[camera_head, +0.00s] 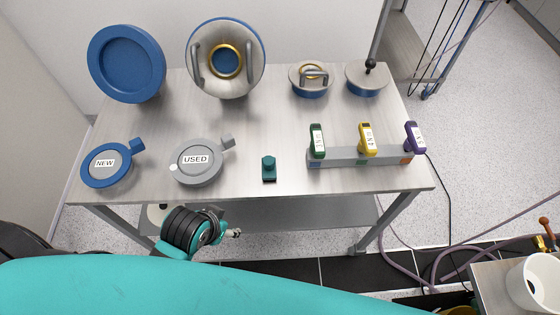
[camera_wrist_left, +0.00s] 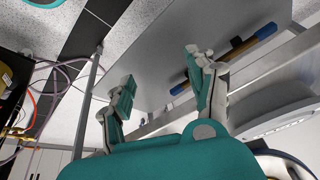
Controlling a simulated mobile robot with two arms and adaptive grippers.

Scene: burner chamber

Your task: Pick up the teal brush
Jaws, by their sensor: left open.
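The teal brush (camera_head: 269,166) stands on the table near its front edge, right of the lid marked USED, in the head view. It looks like a small teal handle on a dark block. My left gripper (camera_head: 235,233) is in front of the table's front edge, nearer to me and left of the brush, partly hidden by my own wrist. In the left wrist view its two fingers (camera_wrist_left: 160,92) are spread apart with nothing between them. I cannot make out the brush in that view. My right gripper is not in view.
The table (camera_head: 240,130) holds a NEW lid (camera_head: 107,165), a USED lid (camera_head: 197,162), and a rack (camera_head: 355,157) with green, yellow and purple tagged pieces. Large round parts stand at the back. A blue-ended bar (camera_wrist_left: 240,48) shows beyond the fingers. Cables lie on the floor at right.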

